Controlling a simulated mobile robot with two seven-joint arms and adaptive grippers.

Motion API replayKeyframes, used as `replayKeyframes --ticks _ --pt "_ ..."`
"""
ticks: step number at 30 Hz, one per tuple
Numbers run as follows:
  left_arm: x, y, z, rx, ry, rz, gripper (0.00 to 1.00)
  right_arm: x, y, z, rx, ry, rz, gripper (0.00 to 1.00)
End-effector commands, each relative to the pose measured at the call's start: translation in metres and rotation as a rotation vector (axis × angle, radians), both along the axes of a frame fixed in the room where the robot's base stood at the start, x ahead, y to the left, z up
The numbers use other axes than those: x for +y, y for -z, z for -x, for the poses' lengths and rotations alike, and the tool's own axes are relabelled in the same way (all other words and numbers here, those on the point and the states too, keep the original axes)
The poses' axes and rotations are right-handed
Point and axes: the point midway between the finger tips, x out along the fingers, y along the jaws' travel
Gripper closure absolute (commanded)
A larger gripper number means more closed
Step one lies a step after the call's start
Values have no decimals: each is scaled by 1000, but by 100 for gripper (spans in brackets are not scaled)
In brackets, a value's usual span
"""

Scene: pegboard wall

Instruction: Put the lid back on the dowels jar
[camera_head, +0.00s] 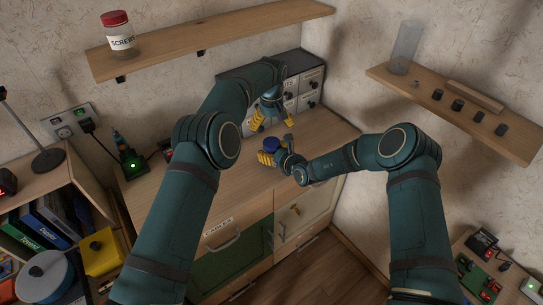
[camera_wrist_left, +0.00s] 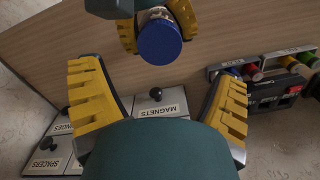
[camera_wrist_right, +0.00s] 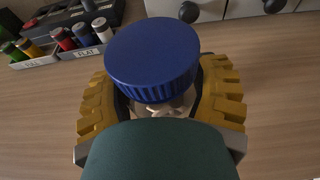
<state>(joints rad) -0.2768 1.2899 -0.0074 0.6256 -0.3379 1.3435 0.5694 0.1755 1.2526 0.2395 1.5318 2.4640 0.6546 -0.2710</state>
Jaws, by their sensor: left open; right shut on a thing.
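The jar (camera_wrist_right: 165,110) shows clear walls and pale pieces inside in the right wrist view; its label is not readable. A ribbed blue lid (camera_wrist_right: 152,62) sits on its top; I cannot tell whether it is fully seated. The lid also shows in the head view (camera_head: 272,145) and the left wrist view (camera_wrist_left: 160,43). My right gripper (camera_head: 275,156) is shut on the jar, its yellow fingers on either side below the lid. My left gripper (camera_head: 270,122) is open and empty, above and behind the lid, apart from it.
Labelled drawers (camera_head: 308,85) stand at the back of the wooden worktop (camera_head: 230,190). Small coloured containers and a black device (camera_wrist_left: 277,92) are on the worktop's left. A red-lidded screws jar (camera_head: 120,38) stands on the upper shelf. The right shelf (camera_head: 470,115) holds a clear cylinder.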

Motion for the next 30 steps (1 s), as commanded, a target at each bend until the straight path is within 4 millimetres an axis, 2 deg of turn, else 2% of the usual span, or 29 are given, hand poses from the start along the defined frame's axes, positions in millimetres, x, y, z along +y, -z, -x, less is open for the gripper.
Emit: replayKeyframes --ticks 5,16,20,30 --pt "0 -6 -1 -5 -38 2 11 0 -1 0 -1 0 -1 100" --pt "0 -3 -1 -3 -38 2 11 0 -1 0 -1 0 -1 100" --pt "0 10 -1 -2 -38 3 11 0 -1 0 -2 0 -1 100" --pt "0 59 0 -1 -38 2 11 0 -1 0 -2 0 -1 100"
